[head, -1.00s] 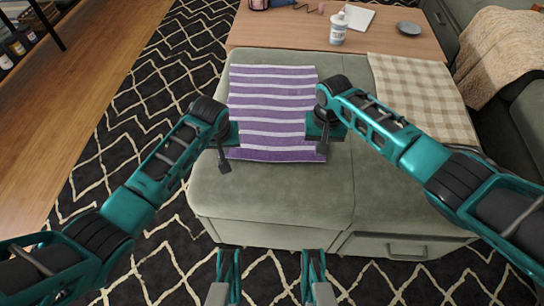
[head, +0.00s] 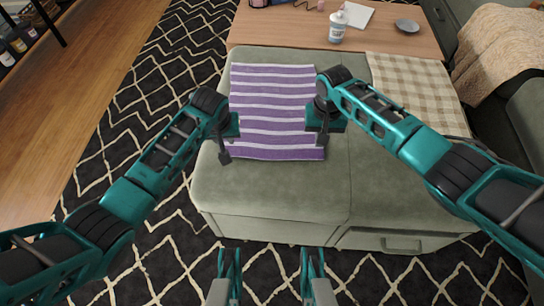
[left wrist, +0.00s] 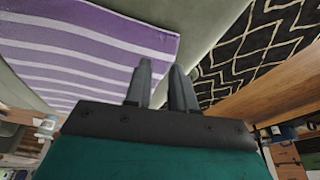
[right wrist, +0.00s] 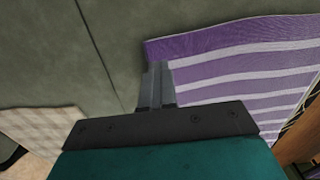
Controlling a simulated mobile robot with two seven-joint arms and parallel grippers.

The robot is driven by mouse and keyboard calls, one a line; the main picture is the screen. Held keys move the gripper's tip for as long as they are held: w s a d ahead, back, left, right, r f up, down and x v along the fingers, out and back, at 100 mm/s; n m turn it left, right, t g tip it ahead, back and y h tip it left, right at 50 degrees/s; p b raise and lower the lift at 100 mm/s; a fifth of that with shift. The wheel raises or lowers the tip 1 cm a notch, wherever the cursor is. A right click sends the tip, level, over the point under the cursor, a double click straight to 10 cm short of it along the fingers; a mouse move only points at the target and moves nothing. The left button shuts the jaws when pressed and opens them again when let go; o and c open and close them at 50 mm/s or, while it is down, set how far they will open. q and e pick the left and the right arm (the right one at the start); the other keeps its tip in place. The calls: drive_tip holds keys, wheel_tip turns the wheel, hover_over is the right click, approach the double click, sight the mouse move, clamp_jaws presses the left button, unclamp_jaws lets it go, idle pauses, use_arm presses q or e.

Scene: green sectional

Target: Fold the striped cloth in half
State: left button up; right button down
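The purple-and-white striped cloth (head: 270,108) lies flat on the green ottoman seat (head: 270,190). It also shows in the left wrist view (left wrist: 90,50) and the right wrist view (right wrist: 250,65). My left gripper (head: 225,156) is at the cloth's left edge, near its front left corner. My right gripper (head: 322,140) is at the cloth's right edge, near the front right corner. Its fingers (right wrist: 158,68) are close together at the edge; no cloth shows lifted between them.
A beige checkered cloth (head: 410,85) lies to the right on the seat. A wooden table (head: 275,30) behind holds a white bottle (head: 338,27), paper (head: 356,16) and a grey dish (head: 407,25). The seat in front of the striped cloth is clear.

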use_arm(q)
drive_tip(key=o, duration=0.7)
use_arm(e)
drive_tip(key=c, duration=0.7)
unclamp_jaws()
